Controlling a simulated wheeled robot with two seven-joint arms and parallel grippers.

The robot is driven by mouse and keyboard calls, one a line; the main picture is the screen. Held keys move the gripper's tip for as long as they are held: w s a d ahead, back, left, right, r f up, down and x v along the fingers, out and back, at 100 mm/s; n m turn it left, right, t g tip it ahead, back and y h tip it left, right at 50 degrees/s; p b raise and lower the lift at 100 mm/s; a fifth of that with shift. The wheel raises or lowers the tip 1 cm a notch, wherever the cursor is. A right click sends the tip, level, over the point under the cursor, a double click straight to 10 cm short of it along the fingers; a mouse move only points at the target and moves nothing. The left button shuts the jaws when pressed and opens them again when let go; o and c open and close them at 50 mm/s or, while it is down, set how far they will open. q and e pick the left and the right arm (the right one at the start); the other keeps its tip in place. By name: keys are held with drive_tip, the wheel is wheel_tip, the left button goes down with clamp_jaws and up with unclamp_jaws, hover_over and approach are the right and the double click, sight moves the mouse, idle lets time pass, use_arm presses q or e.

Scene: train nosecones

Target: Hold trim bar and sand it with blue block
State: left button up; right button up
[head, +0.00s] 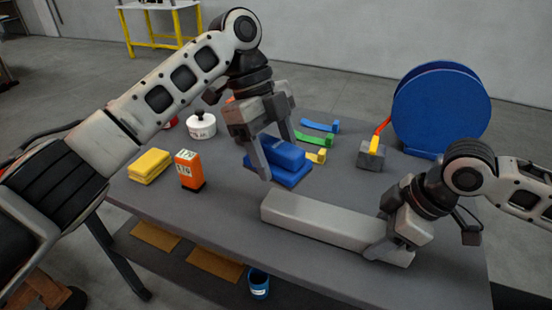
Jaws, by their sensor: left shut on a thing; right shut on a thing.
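The trim bar (315,218) is a long light-grey bar lying along the front right of the grey table. My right gripper (377,250) is shut on the trim bar near its right end. The blue block (283,155) is behind the bar's left end, above or on a flat blue base (291,176); I cannot tell whether they touch. My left gripper (279,160) points down and is shut on the blue block, one finger on each side. The far finger is partly hidden behind the block.
A yellow sponge-like stack (150,166), an orange box (189,170) and a white container (201,125) stand at the left. Blue, green and yellow pieces (315,140) lie behind the block. A grey block with a yellow top (371,153) and a large blue disc (441,108) stand back right.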

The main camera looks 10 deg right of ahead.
idle(0.4)
drive_tip(key=o, duration=0.9)
drive_tip(key=shift+r, duration=0.1)
drive_tip(key=v, duration=1.1)
drive_tip(key=shift+s+d+r, duration=0.1)
drive_tip(key=shift+d+r, duration=0.05)
drive_tip(key=shift+r, duration=0.2)
drive_tip(key=shift+s, duration=0.1)
